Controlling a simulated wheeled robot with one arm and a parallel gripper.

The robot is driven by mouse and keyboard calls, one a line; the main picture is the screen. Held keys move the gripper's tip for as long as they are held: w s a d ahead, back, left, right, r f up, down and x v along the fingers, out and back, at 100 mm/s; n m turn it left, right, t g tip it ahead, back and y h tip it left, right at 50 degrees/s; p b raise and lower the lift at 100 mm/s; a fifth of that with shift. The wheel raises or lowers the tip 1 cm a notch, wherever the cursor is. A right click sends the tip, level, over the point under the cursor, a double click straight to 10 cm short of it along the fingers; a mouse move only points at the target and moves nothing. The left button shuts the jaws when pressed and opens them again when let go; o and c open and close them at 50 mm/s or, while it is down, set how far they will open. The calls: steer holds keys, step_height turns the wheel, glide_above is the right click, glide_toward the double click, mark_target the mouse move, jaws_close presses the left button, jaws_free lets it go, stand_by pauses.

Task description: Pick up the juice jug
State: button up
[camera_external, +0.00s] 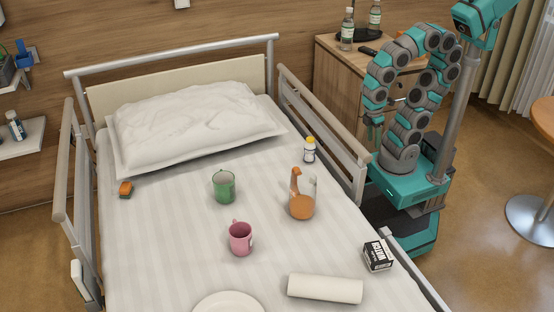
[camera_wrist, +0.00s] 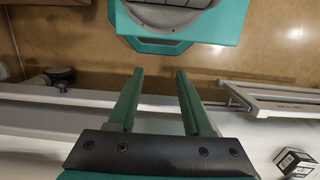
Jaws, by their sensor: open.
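The juice jug (camera_external: 302,208) stands upright on the bed, right of the middle, in the external view. It is clear, with an orange handle and orange juice low inside. It does not show in the wrist view. My gripper (camera_external: 373,128) hangs at the right side of the bed, by the bed rail, well apart from the jug. In the wrist view my gripper (camera_wrist: 159,72) shows two parallel green fingers, open, with nothing between them.
A green mug (camera_external: 224,187), a pink mug (camera_external: 240,238), a white bottle (camera_external: 309,151), a rolled white towel (camera_external: 325,289) and a black-and-white box (camera_external: 377,256) lie around the jug. The box also shows in the wrist view (camera_wrist: 296,162). The bed rail (camera_external: 325,120) edges the right side.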

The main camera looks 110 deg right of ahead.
step_height(320, 180, up, 14)
steer(key=t+b, duration=0.6)
steer(key=b, duration=0.1)
glide_toward(296, 177)
steer(key=shift+s+d+f, duration=1.3)
steer(key=shift+s+d, duration=0.35)
steer(key=shift+d, duration=0.45)
steer(key=shift+m, duration=0.4)
steer(key=b+x, duration=0.1)
steer(key=x, duration=1.1)
steer(key=shift+w, duration=0.2)
steer(key=shift+r, duration=0.1)
jaws_close()
